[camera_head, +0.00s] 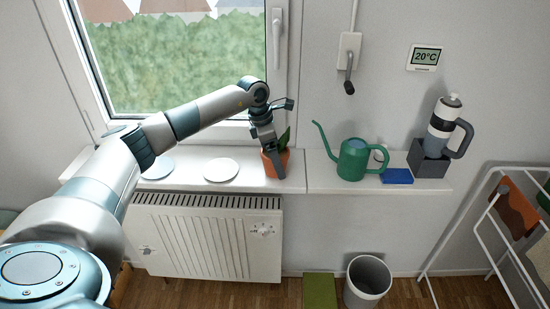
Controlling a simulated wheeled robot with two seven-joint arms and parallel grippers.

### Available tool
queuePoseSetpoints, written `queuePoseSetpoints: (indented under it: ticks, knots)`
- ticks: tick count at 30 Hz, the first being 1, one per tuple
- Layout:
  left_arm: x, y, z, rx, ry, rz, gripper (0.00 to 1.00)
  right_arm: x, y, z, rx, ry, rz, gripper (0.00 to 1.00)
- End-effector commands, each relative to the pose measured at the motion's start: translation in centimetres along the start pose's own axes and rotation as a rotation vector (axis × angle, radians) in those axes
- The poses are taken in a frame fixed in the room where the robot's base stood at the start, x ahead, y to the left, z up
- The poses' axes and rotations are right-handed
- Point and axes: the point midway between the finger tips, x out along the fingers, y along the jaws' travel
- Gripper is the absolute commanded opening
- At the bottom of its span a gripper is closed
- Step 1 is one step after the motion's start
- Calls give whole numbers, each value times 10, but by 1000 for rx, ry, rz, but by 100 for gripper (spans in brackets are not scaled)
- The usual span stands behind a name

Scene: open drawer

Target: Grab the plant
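The plant stands on the window sill (240,183), right of the window. It is an orange-brown pot (285,157) with a few green leaves (285,138). My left gripper (276,163) comes down over it from above, and a dark finger covers the front of the pot. The other finger is hidden or cannot be made out, so I cannot tell whether the gripper is shut on the pot. The plant looks upright and on the sill. My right gripper is not in view.
Two white round plates (221,169) (158,167) lie on the sill to the left. A green watering can (352,160), a blue block (397,176) and a flask (442,126) on a grey block stand to the right. A radiator (208,238) is below.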

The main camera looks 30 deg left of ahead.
Motion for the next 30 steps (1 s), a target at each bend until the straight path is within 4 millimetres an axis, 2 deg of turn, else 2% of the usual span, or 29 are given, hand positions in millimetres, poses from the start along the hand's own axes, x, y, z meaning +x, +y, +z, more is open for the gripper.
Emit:
queuePoseSetpoints:
  ticks: [1,7,21,23,29,30]
  knots:
    - [4,-1,1,-1,2,-3,92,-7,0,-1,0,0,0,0]
    - [22,0,0,0,2,-1,92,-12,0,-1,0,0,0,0]
    - [24,0,0,0,1,0,92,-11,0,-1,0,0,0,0]
    - [23,0,0,0,1,0,80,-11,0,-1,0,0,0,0]
    - [23,0,0,0,1,0,32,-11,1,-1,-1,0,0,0]
    - [22,1,1,0,-2,2,29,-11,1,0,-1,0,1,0]
